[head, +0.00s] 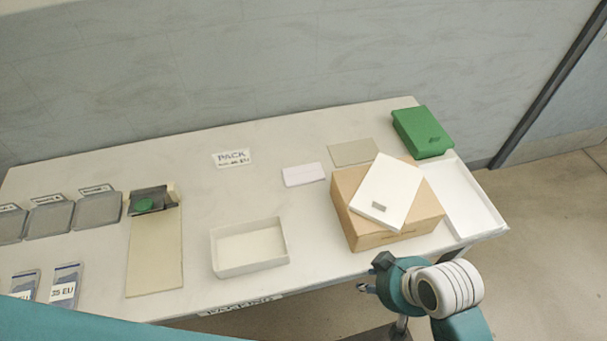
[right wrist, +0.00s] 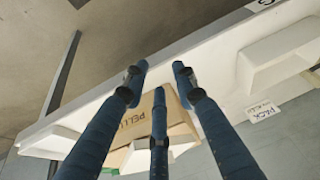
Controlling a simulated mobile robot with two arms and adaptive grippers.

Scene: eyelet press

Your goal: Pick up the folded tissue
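A small white folded piece, which looks like the folded tissue (head: 304,174), lies flat on the table between the PACK label and the cardboard box. I cannot make it out in the right wrist view. My right gripper (head: 366,288) is low at the table's front edge, in front of the cardboard box and well apart from the tissue. In the right wrist view its fingers (right wrist: 160,74) are spread and empty. My left gripper is not in view.
A cardboard box (head: 368,235) carries a tilted white slab (head: 398,181). An open white tray (head: 250,269) stands front centre. A green box (head: 422,139) and a white shallow tray (head: 470,205) are at the right. A beige sheet (head: 352,151) lies behind the cardboard box.

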